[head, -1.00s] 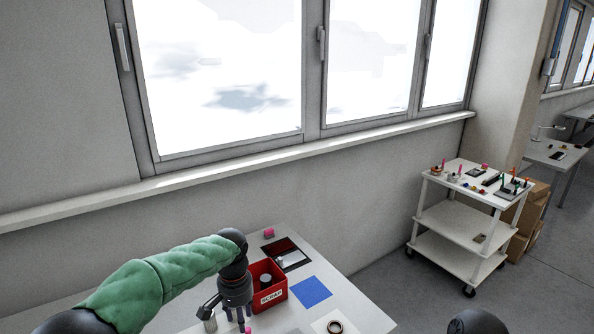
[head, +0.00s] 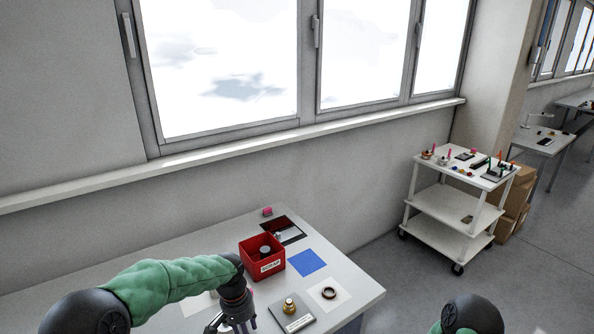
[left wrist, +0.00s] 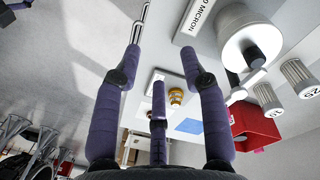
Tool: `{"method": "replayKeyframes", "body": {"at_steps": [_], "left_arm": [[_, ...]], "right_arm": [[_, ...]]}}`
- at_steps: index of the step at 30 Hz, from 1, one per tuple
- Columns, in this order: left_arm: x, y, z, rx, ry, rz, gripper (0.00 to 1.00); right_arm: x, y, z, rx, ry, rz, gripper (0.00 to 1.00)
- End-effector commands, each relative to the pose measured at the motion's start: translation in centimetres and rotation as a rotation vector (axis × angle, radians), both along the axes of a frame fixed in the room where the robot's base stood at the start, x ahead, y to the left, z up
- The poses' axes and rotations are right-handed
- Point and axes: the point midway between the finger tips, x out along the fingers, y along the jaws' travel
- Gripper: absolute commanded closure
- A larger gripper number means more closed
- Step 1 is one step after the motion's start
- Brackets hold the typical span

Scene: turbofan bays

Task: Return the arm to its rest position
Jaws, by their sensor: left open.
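My left arm, in a green sleeve, comes in from the lower left of the head view. My left gripper (head: 237,322) hangs at the near part of the white table (head: 352,272), nearer than the red bin, and its fingertips are partly cut off by the bottom edge. In the left wrist view its three purple fingers (left wrist: 161,72) are spread apart with nothing between them. My right gripper is out of view; only a dark rounded part of my own body shows at the lower right.
A red scrap bin (head: 268,269), blue mat (head: 307,263), brass fitting (head: 289,306) on a grey plate and dark ring (head: 329,293) on a white sheet lie right of the gripper. A white cart (head: 450,215) stands right. The wall and windows are behind.

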Motion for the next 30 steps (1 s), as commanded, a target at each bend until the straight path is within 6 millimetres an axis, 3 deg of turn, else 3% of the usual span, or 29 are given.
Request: {"method": "replayKeyframes", "body": {"at_steps": [5,8,12,15,18,24,29,30], "left_arm": [[-2.4,-0.7,-6.7,-0.067,0.03,0.03,0.57],[-4.9,-1.3,-11.5,-0.119,0.047,0.068,0.57],[-9.9,-2.0,-18.1,-0.192,0.067,0.155,0.57],[-13.9,-2.4,-21.5,-0.227,0.075,0.227,0.57],[-17.3,-2.6,-23.8,-0.244,0.078,0.292,0.57],[-23.0,-2.7,-26.1,-0.251,0.083,0.395,0.57],[-26.8,-2.6,-26.9,-0.241,0.088,0.461,0.57],[-26.6,-2.7,-27.5,-0.24,0.076,0.457,0.57]], "right_arm": [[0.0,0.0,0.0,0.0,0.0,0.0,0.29],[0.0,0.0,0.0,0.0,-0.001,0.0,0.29],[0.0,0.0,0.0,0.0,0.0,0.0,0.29],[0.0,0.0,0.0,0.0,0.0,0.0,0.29],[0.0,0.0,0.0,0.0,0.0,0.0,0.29],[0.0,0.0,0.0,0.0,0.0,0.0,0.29],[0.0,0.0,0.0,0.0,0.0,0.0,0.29],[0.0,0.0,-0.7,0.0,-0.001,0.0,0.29]]}}
